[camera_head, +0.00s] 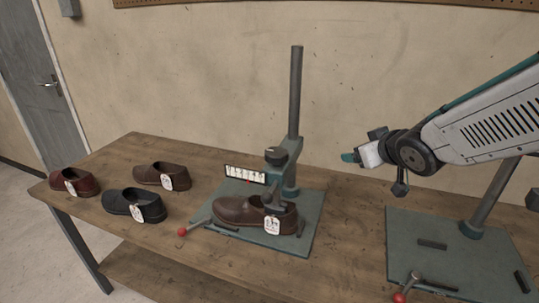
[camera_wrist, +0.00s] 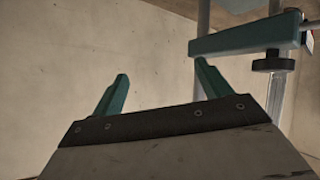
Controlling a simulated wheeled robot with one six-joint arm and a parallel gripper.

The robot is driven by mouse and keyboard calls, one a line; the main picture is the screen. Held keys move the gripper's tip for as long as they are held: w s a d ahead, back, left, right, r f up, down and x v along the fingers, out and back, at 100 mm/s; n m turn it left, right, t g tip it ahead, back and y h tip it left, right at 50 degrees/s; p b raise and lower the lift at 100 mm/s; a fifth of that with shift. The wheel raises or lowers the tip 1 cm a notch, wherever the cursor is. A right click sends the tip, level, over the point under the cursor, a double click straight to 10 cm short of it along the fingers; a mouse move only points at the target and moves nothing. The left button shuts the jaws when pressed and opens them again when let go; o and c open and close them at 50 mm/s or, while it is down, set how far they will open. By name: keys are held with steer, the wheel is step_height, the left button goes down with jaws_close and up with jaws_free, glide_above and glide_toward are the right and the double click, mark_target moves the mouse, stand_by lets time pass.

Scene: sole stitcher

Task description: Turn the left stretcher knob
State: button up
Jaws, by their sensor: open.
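The left stretcher stands mid-table on a teal base plate (camera_head: 312,207) with a tall grey post (camera_head: 295,95). Its dark round knob (camera_head: 275,156) sits on top of the teal head. A brown shoe (camera_head: 236,210) with a white tag is under the head, beside a marked scale plate (camera_head: 245,175). My gripper (camera_head: 350,157) is in the air to the right of the post, apart from the knob and pointing left. In the wrist view its teal fingers (camera_wrist: 161,72) are apart with nothing between them. A teal arm with a black knob (camera_wrist: 278,63) shows at the right there.
A red-ended lever (camera_head: 182,232) sticks out at the left stretcher's front. A second stretcher base (camera_head: 410,245) stands at right, partly behind my arm. Three tagged shoes, red-brown (camera_head: 72,181), black (camera_head: 125,203) and brown (camera_head: 160,176), lie on the table's left. Space above the table is mostly free.

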steer(key=w+a+f+n+y, duration=0.2)
steer(key=w+a+n+y, duration=0.15)
steer(key=a+y, duration=0.35)
steer(key=n+g+y, duration=0.2)
steer(key=n+y, duration=0.1)
steer(key=y, duration=0.4)
glide_toward(272, 154)
steer(key=w+a+f, duration=0.1)
steer(key=w+a, duration=0.1)
steer(key=w, duration=0.1)
steer(key=x, duration=0.8)
steer(key=shift+f, duration=0.1)
steer(key=c, duration=1)
steer(key=shift+d, duration=0.1)
steer(key=shift+n+g, duration=0.45)
steer(key=shift+g, duration=0.05)
